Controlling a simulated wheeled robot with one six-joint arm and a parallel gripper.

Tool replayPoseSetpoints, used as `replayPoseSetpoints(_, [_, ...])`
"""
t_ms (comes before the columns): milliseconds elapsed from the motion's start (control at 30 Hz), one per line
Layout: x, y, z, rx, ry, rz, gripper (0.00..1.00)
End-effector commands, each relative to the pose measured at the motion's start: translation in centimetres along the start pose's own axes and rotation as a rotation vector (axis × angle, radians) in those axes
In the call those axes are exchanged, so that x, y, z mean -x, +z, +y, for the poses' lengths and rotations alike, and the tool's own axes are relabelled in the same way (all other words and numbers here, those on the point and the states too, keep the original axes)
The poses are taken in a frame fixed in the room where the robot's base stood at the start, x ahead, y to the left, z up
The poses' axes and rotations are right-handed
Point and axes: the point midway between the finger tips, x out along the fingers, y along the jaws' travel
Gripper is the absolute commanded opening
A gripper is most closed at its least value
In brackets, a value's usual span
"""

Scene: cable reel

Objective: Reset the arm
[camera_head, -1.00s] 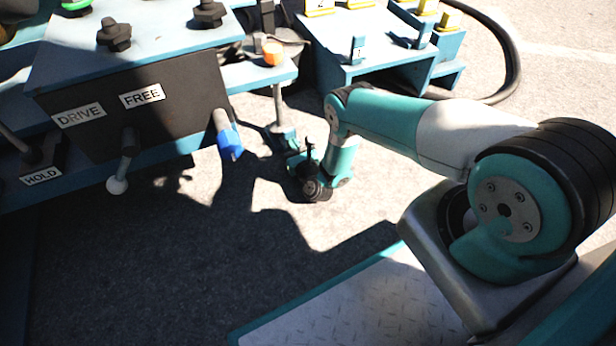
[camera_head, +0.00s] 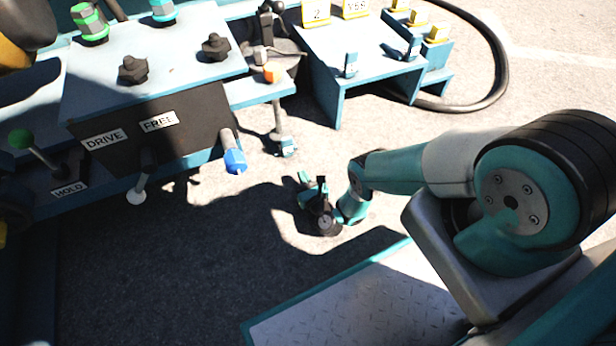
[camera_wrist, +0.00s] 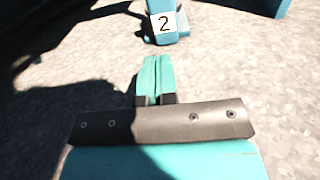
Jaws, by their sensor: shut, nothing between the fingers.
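My arm reaches from the right side of the head view toward the middle. My gripper (camera_head: 306,187) is at its end, over bare ground and apart from the machine. In the wrist view my gripper (camera_wrist: 154,68) shows its two teal fingers pressed together, with nothing between them. Beyond the fingertips in the wrist view is a teal post foot with a white plate marked 2 (camera_wrist: 163,22).
A black panel marked DRIVE and FREE (camera_head: 150,125) carries a blue-tipped lever (camera_head: 235,161) and a white-knobbed lever (camera_head: 136,196). A green-knobbed lever (camera_head: 20,139) stands at the left. A blue stand (camera_head: 345,78) and black hose (camera_head: 500,75) are behind.

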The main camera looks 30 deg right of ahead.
Motion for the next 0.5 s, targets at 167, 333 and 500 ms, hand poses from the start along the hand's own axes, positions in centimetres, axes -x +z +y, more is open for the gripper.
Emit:
replayPoseSetpoints(167, [2.5,0.2,0.0,-0.001,0.000,0.001,0.00])
replayPoseSetpoints(333, [3.3,0.0,0.1,0.000,0.002,-0.001,0.00])
replayPoseSetpoints(500, [3.3,-0.1,0.2,0.000,0.004,-0.001,0.00])
